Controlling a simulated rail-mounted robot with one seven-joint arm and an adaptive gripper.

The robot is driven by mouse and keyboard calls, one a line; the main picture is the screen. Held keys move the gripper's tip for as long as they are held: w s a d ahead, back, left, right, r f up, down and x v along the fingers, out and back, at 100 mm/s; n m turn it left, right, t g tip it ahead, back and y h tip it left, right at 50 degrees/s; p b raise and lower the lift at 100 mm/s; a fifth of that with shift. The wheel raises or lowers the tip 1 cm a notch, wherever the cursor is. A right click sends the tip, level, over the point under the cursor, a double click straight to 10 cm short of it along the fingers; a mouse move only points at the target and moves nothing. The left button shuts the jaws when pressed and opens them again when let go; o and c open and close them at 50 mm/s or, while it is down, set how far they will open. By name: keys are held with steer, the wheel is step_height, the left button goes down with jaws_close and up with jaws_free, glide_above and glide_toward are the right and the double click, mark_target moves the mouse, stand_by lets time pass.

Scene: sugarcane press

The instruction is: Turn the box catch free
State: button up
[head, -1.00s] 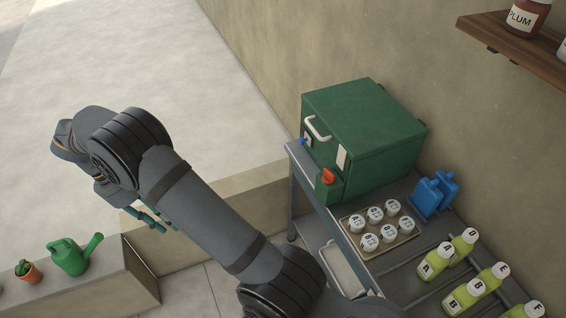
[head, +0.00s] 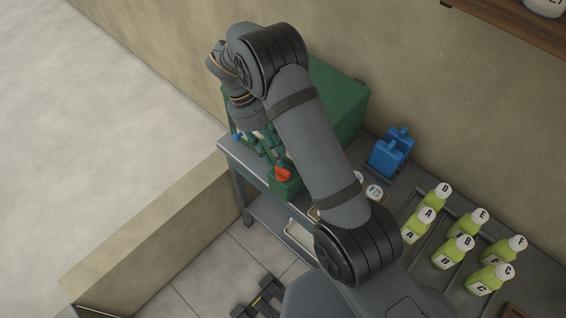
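The green box (head: 345,95) stands on the grey cart against the wall, largely hidden behind my arm. An orange-red knob (head: 283,174) sits on a small green block at its front corner. A small blue part (head: 237,136) shows at the left of its front. My gripper (head: 264,150) is at the box front, between these two parts and close to the orange-red knob. Its green fingers look apart and appear empty. I cannot tell whether they touch the box. The handle and the white plate on the box front are hidden by my arm, so the catch is not clearly seen.
The grey cart (head: 233,150) carries two blue containers (head: 390,152), several lettered green bottles (head: 417,225) at the right, and white-lidded jars (head: 374,192) partly behind my arm. A low wall (head: 150,235) runs at the left. A shelf (head: 510,28) is at the top right.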

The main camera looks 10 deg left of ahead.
mark_target(281, 170)
steer(key=shift+p+x, duration=0.6)
steer(key=shift+x, duration=2)
steer(key=shift+s, duration=0.1)
steer(key=c, duration=0.4)
steer(key=shift+a, duration=0.1)
jaws_close()
